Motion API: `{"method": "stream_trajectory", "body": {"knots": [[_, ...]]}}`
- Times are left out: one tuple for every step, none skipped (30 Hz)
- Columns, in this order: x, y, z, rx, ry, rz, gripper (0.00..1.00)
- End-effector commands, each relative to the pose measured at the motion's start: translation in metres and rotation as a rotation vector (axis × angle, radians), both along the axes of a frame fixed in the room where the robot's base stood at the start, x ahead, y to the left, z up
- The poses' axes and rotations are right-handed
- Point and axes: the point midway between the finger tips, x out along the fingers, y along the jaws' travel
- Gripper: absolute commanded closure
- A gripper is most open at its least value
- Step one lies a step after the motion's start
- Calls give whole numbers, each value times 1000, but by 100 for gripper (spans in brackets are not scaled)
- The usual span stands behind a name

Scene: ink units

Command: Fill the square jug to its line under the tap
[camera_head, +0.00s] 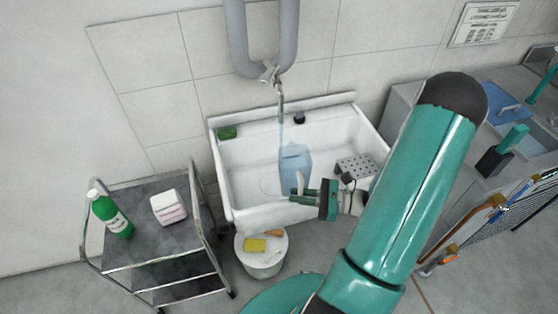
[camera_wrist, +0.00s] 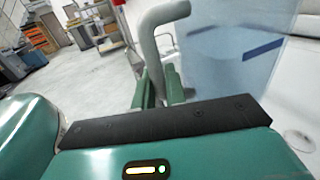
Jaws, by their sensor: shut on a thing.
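The square jug (camera_head: 294,166) is translucent blue and stands upright in the white sink (camera_head: 240,172), under the tap (camera_head: 279,91). A thin bluish stream runs from the tap down to the jug's top. My gripper (camera_head: 300,196) is at the jug's near side, shut on its handle. In the wrist view the pale grey handle (camera_wrist: 152,50) passes between the fingers (camera_wrist: 158,92). The jug's clear wall (camera_wrist: 215,75) shows there with a dark blue line mark (camera_wrist: 263,50). I cannot tell the water level.
A metal trolley (camera_head: 150,247) at left carries a green bottle (camera_head: 110,214) and a white-and-pink block (camera_head: 168,206). A white bucket (camera_head: 262,262) with sponges on it stands below the sink. A perforated rack (camera_head: 356,167) lies at the sink's right.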

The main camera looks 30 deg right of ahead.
Motion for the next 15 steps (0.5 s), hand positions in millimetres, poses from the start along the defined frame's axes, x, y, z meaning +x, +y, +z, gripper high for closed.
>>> {"method": "stream_trajectory", "body": {"knots": [[-5,-1,3,0,-1,-2,100],[-7,-2,5,-1,-2,-2,100],[-11,-4,7,-1,-2,-3,100],[-14,-4,8,-1,-2,-3,100],[-17,-5,9,-2,-1,-2,100],[-21,-5,11,-1,-2,-2,100],[-23,-6,13,-1,-2,-2,100],[-26,-6,14,-1,-2,-2,100],[-30,-7,16,-1,-2,-2,100],[-33,-8,18,-1,-2,-2,100],[-36,-9,19,-1,-2,-3,100],[-39,-10,21,-3,-2,-3,100],[-42,-11,22,-3,-2,-3,100],[-45,-11,24,-2,-2,-2,100],[-49,-12,26,-1,-2,-2,100]]}}
